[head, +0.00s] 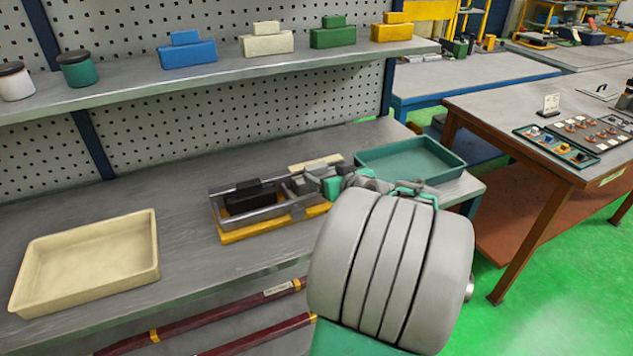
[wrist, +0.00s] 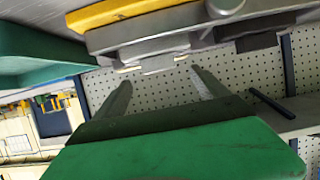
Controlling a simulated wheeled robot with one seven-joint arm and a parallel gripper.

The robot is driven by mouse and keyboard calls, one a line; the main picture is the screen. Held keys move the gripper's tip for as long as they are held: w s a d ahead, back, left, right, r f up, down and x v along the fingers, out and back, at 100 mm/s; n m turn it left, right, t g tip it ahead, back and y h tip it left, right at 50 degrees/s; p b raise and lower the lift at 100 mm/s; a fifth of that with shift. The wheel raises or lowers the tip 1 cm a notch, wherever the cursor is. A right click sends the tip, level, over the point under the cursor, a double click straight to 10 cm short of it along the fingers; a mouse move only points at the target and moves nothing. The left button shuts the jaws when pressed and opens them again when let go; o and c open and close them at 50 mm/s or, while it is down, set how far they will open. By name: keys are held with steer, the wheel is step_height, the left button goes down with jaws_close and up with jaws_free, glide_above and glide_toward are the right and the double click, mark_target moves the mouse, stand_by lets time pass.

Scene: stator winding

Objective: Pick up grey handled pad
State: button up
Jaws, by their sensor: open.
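A metal fixture on a yellow base (head: 272,228) stands on the grey workbench. It holds a black handled pad (head: 250,197) at its left. A small grey block (head: 316,171), possibly the grey handled pad, shows at the fixture's right end, partly hidden by my gripper. My gripper (head: 300,186) is at this right end, close to the block; I cannot tell if they touch. In the wrist view my gripper (wrist: 160,88) has its two fingers apart with nothing seen between them. The fixture's yellow base (wrist: 140,14) and a dark part (wrist: 257,42) show beyond the fingers.
A cream tray (head: 88,262) lies at the bench's left, a green tray (head: 412,160) at its right behind my arm. Blue (head: 187,54), white (head: 267,44), green (head: 333,37) and yellow (head: 392,31) handled pads stand on the shelf above. Bench between cream tray and fixture is clear.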

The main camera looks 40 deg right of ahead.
mark_target(319, 169)
steer(key=p+x, duration=0.1)
steer(key=x, duration=0.5)
steer(key=shift+d+f, duration=0.1)
steer(key=shift+d, duration=0.05)
jaws_close()
stand_by(0.6)
